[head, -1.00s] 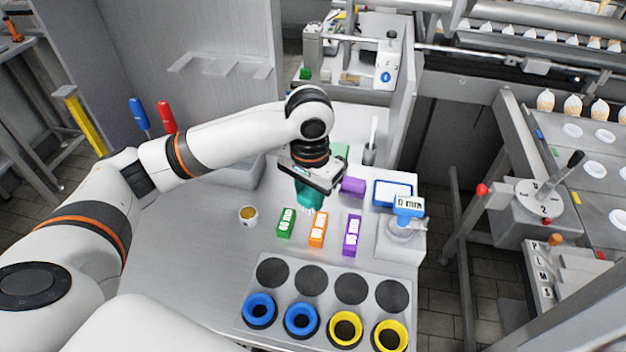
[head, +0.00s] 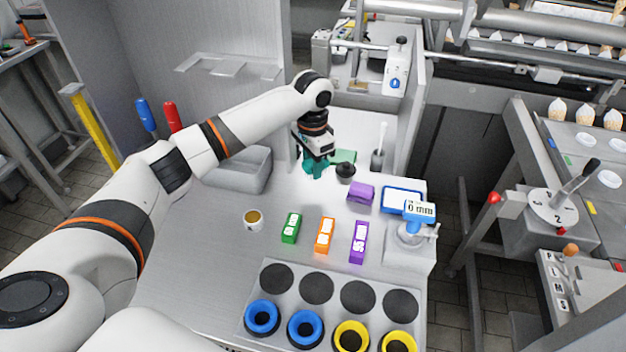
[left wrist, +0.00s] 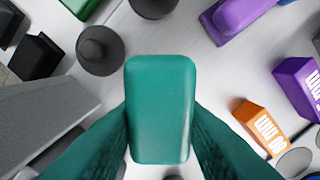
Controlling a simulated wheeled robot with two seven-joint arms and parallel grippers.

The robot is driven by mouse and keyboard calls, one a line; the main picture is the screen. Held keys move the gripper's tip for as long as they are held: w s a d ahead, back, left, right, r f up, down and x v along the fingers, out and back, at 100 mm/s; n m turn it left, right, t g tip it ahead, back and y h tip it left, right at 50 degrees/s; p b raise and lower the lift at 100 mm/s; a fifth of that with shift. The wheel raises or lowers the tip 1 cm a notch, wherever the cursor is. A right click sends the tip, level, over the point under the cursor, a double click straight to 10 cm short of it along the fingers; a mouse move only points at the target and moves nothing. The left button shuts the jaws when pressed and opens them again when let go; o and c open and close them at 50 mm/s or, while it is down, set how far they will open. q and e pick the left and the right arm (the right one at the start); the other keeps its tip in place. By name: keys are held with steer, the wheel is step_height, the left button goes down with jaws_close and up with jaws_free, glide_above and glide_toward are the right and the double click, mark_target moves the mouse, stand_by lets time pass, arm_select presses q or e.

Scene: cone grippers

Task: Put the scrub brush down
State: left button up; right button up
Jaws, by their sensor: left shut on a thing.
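The scrub brush (left wrist: 160,105) is a teal block that fills the middle of the left wrist view. Teal fingers of my left gripper (head: 316,168) press on both its sides, so the gripper is shut on it. In the head view the gripper points down over the back of the grey worktop (head: 200,230), left of a dark round knob-like thing (head: 345,172) and in front of a green pad (head: 344,156). The brush is hard to tell from the teal fingers there. I cannot tell whether its underside touches the worktop. My right gripper is not in view.
A grey bin (head: 240,170) stands left of the gripper. A purple item (head: 361,193) and a gauge (head: 412,235) are to the right.

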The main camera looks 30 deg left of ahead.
mark_target(313, 190)
arm_select(q)
steer(key=shift+f, duration=2.6)
steer(key=shift+f+p, duration=0.1)
steer(key=shift+p, duration=0.2)
steer(key=o, duration=1)
steer(key=shift+o, duration=0.2)
step_height(313, 190, up, 12)
steer(key=shift+r+b, duration=0.15)
steer(key=shift+b, duration=0.4)
